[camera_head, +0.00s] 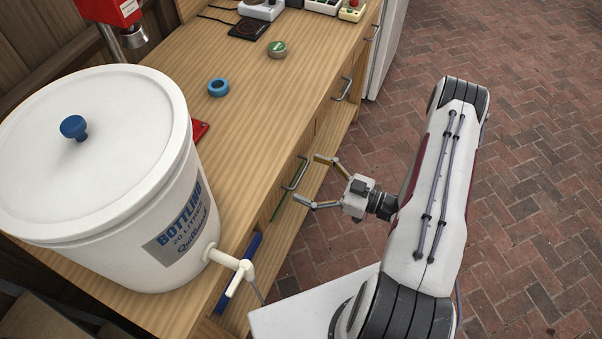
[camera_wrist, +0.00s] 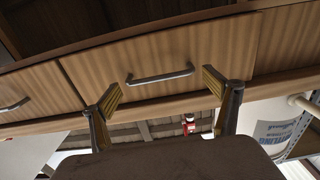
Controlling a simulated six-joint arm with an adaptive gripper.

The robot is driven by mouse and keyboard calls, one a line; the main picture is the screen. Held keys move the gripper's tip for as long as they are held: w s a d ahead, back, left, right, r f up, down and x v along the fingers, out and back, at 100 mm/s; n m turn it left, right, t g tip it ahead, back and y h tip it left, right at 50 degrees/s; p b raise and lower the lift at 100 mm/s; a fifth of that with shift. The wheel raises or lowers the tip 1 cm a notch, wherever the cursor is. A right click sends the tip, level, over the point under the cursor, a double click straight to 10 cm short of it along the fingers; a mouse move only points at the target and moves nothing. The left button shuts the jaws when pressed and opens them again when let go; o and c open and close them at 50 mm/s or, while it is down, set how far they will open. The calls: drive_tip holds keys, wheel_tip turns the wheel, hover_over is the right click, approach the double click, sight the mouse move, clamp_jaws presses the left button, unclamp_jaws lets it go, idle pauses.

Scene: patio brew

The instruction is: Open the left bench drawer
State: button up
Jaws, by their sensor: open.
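The bench drawer (camera_head: 274,198) nearest the white bucket has a grey bar handle (camera_head: 295,173) and looks shut. The wrist view shows its wood-grained front (camera_wrist: 210,50) and the handle (camera_wrist: 160,78) lying crosswise. My gripper (camera_head: 306,178) is open and empty in front of this handle, its two fingers spread toward the bench front. In the wrist view my gripper (camera_wrist: 160,88) has one finger toward each end of the handle. The handle appears just ahead of the fingertips; I cannot tell whether they touch it.
A large white bucket (camera_head: 110,190) stands on the bench top (camera_head: 255,105), its tap (camera_head: 240,272) jutting past the front edge. Other handles (camera_head: 343,89) line the front. The brick floor (camera_head: 530,130) is clear.

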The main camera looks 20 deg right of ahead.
drive_tip(key=shift+x, duration=1.3)
drive_tip(key=c, duration=1.3)
drive_tip(key=v, duration=2.9)
drive_tip(key=shift+a, duration=0.1)
drive_tip(key=o, duration=1.3)
drive_tip(key=shift+r, duration=0.1)
